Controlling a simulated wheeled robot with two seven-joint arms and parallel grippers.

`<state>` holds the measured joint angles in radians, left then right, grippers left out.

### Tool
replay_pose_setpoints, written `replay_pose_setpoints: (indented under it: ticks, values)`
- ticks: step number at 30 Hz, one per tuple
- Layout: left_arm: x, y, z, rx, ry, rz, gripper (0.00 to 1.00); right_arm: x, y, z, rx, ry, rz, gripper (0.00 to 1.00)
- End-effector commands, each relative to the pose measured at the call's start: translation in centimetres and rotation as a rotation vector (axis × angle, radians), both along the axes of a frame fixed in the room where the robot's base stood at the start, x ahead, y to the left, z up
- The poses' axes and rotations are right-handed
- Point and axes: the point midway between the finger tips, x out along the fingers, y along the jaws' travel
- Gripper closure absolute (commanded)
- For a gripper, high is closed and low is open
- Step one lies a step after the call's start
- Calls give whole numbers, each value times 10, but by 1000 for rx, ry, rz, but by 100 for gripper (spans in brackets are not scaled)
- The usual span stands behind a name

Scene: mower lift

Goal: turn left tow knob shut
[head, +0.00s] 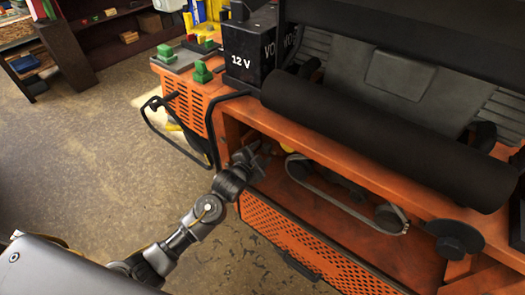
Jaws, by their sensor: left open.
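The orange mower (315,225) fills the right of the head view, with an open bay behind its front edge. My left arm reaches in from the lower left. My left gripper (258,158) is open at the left end of this bay, close to the orange frame. I cannot make out the left tow knob for certain. It may be hidden behind the gripper or among the dark parts just right of it. I cannot tell whether the fingers touch anything. My right gripper is not in view.
A black 12 V battery (248,55) stands on the mower above the gripper. A thick black roller (390,145) overhangs the bay. A belt (345,205) and black discs (453,236) lie right of the gripper. Open floor (110,150) is at left.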

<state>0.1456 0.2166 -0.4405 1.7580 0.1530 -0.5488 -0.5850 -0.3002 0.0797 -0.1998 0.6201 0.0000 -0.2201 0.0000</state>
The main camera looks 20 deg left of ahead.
Motion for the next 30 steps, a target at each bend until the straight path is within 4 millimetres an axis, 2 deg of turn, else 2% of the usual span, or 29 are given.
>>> replay_pose_setpoints:
  ticks: [5,14,17,24,30]
  values:
    - [13,-3,-4,0,1,0,46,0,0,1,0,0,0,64]
    - [15,-4,-5,0,1,-1,46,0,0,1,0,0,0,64]
    - [15,-4,-5,0,1,-1,57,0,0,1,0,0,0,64]
    - [15,-3,-5,0,1,-1,88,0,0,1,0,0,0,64]
    - [15,-4,-5,9,-2,-1,91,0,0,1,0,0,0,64]
